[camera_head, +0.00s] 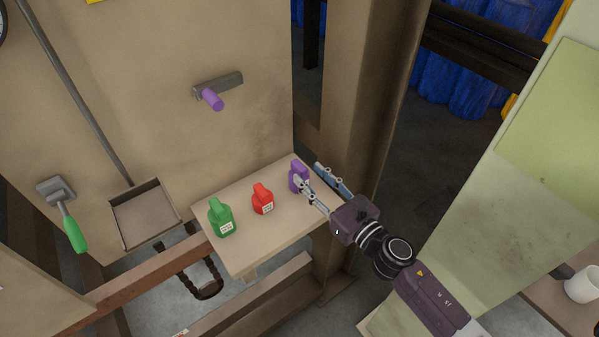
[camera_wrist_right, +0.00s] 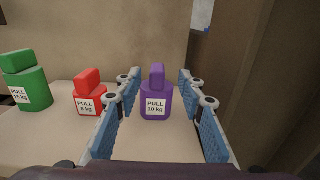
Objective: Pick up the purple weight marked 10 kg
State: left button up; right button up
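The purple weight (camera_head: 297,178) stands upright at the right end of a small wooden shelf (camera_head: 244,256). In the right wrist view the purple weight (camera_wrist_right: 156,101) shows its label "PULL 10 kg" and a narrow handle on top. My right gripper (camera_head: 318,183) is open, with its fingers at the weight. In the right wrist view the blue finger pads (camera_wrist_right: 158,112) stand to the left and right of the weight, with gaps on both sides. I cannot tell how far the weight is between the fingertips. My left gripper is not in view.
A red 5 kg weight (camera_head: 263,199) and a green 15 kg weight (camera_head: 221,217) stand left of the purple one. A wooden post (camera_head: 360,110) rises close behind my right gripper. A purple-tipped lever (camera_head: 212,99) sticks out from the panel above.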

jog(key=x, duration=0.5)
jog(key=shift+a+f+p, duration=0.15)
jog(key=shift+a+p, duration=0.1)
jog(key=shift+p, duration=0.15)
jog(key=shift+c, duration=0.6)
grip_shut()
